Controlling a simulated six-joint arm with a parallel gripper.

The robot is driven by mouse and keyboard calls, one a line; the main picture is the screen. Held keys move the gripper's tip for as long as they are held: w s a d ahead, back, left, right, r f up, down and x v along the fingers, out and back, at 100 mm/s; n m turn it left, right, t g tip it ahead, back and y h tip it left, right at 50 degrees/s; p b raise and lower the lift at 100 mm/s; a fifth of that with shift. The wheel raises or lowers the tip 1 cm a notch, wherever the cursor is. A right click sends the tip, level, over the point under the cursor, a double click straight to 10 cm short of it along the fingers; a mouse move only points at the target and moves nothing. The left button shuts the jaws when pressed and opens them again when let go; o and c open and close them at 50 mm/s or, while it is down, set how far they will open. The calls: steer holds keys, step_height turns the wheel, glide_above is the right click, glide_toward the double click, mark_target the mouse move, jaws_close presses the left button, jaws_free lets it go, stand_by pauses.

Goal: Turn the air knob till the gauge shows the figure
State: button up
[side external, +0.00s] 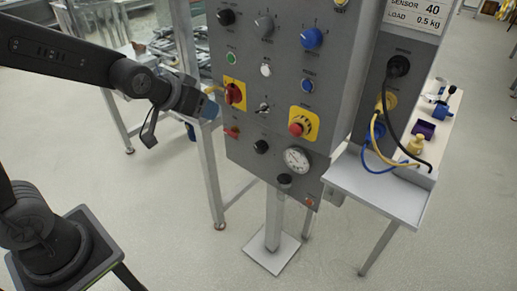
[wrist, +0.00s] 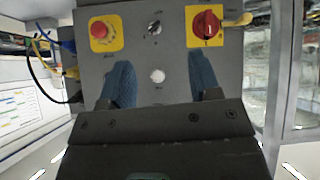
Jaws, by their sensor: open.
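The round white gauge (side external: 297,160) is low on the grey control panel (side external: 240,150) in the side view; its reading is too small to make out. A black knob (side external: 285,181) sits just below it, and another black knob (side external: 261,146) is to its left; I cannot read which is the air knob. My gripper (side external: 208,108) is left of the panel, near the red rotary switch. In the wrist view, the blue fingers of my gripper (wrist: 160,78) are spread apart with nothing between them, a white lamp (wrist: 157,76) showing behind. The gauge is outside the wrist view.
The red rotary switch (side external: 234,94) and red mushroom button (side external: 297,129) have yellow plates. A yellow handle (wrist: 238,20) juts out beside the switch. At right, cables (side external: 380,140) hang over a small shelf (side external: 375,188). A sign (side external: 418,14) reads "SENSOR 40, LOAD 0.5 kg".

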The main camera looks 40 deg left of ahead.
steer(key=shift+o, duration=1.2)
steer(key=w+f+t, duration=0.2)
steer(key=w+f, duration=0.4)
steer(key=w, duration=0.2)
steer(key=shift+a+f+n, duration=0.3)
steer(key=shift+f+n, duration=0.1)
steer(key=w+f+t, duration=0.3)
steer(key=w+f, duration=0.1)
steer(key=f, duration=0.4)
steer(key=n+t, duration=0.2)
glide_toward(258, 149)
step_height(258, 149, up, 4)
steer(key=s+f+t, duration=0.2)
steer(key=s+f, duration=0.1)
steer(key=f, duration=0.3)
steer(key=shift+n, duration=0.3)
steer(key=w, duration=1.3)
steer(key=shift+w+a+r, duration=0.1)
steer(key=shift+w+r, duration=0.05)
steer(key=shift+w, duration=0.05)
steer(key=c, duration=0.9)
